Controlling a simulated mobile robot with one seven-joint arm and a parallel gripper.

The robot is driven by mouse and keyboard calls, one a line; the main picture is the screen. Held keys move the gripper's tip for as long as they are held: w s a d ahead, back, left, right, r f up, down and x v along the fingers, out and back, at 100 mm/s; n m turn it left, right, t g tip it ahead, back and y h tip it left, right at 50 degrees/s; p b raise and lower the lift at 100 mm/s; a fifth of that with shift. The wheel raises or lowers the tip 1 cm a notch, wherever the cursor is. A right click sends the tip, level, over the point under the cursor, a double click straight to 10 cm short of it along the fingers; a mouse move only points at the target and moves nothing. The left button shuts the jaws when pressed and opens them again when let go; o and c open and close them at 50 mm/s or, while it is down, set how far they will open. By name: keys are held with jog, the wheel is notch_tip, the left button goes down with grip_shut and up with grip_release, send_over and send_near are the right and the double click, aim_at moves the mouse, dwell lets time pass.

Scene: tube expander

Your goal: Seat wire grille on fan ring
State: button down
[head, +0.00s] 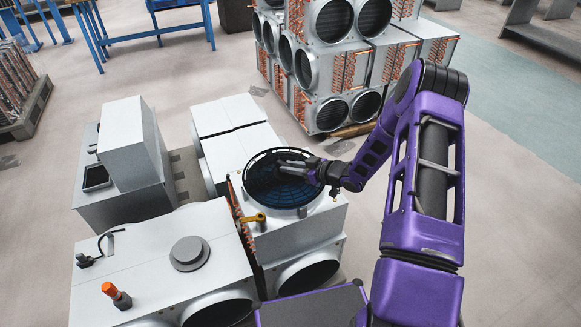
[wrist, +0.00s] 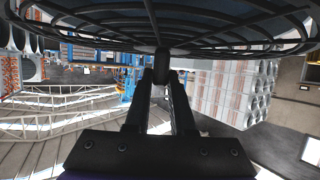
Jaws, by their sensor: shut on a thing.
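The wire grille (head: 268,172) is round and black with concentric wires. In the head view it lies over the fan ring (head: 306,208) on top of a grey metal unit with copper fins. I cannot tell whether it touches the ring. My gripper (head: 284,166) reaches in from the right over the grille. In the wrist view my gripper (wrist: 169,75) is shut on a dark part at the grille's hub, and the grille (wrist: 220,35) spreads across the top of the picture. The ring is mostly hidden under the grille.
A yellow-handled valve (head: 256,217) stands beside the ring at the front left. A metal box with a round cap (head: 189,252) and an orange-topped tool (head: 115,294) is at the lower left. Stacked fan units (head: 330,60) stand behind. Open floor lies at the right.

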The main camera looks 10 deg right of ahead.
jog(key=shift+f+b, duration=0.75)
jog(key=shift+b, duration=0.1)
dwell(1.6)
jog(key=c, duration=0.7)
grip_release()
jog(key=o, duration=0.7)
